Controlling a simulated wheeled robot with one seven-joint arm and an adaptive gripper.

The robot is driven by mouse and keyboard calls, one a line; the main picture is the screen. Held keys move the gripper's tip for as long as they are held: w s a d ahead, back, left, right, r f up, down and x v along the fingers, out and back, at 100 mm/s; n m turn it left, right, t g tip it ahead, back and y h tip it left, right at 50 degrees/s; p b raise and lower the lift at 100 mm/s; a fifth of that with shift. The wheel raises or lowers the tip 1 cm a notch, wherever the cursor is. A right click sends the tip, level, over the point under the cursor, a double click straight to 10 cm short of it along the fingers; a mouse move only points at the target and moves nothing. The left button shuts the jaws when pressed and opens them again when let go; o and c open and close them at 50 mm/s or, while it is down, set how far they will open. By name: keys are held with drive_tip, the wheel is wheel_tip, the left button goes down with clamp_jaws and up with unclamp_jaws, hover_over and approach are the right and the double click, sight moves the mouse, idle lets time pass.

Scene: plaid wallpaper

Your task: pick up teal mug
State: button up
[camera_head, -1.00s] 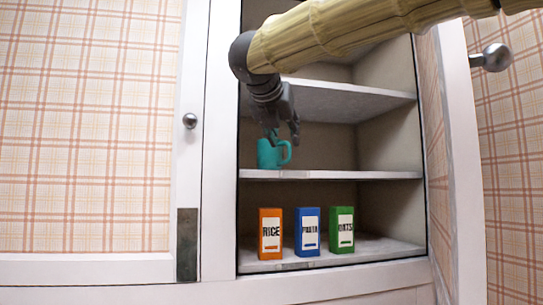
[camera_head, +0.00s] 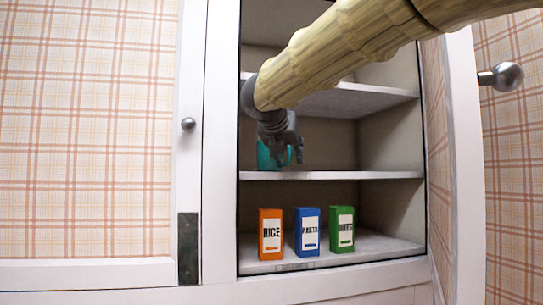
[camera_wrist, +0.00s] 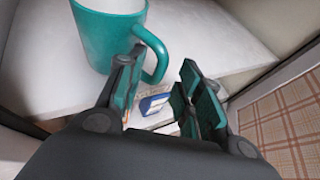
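The teal mug (camera_head: 264,156) stands upright on the middle shelf of the open cupboard, near its left side. In the head view my gripper hides much of it. In the wrist view the mug (camera_wrist: 108,40) is at the upper left, with its pale inside showing and its handle (camera_wrist: 162,62) toward the right. My gripper (camera_wrist: 162,92) is open, with one finger overlapping the handle's near edge and the other to its right. The handle's outer part shows between the fingers; I cannot tell whether a finger touches it. My gripper is also in the head view (camera_head: 284,155).
On the lower shelf (camera_head: 385,244) stand an orange rice box (camera_head: 270,233), a blue box (camera_head: 307,231) and a green box (camera_head: 341,229). An upper shelf (camera_head: 350,101) is above my gripper. The middle shelf (camera_head: 380,174) is clear to the right of the mug.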

drive_tip(key=shift+w+f, duration=0.1)
drive_tip(key=shift+c, duration=1)
clamp_jaws()
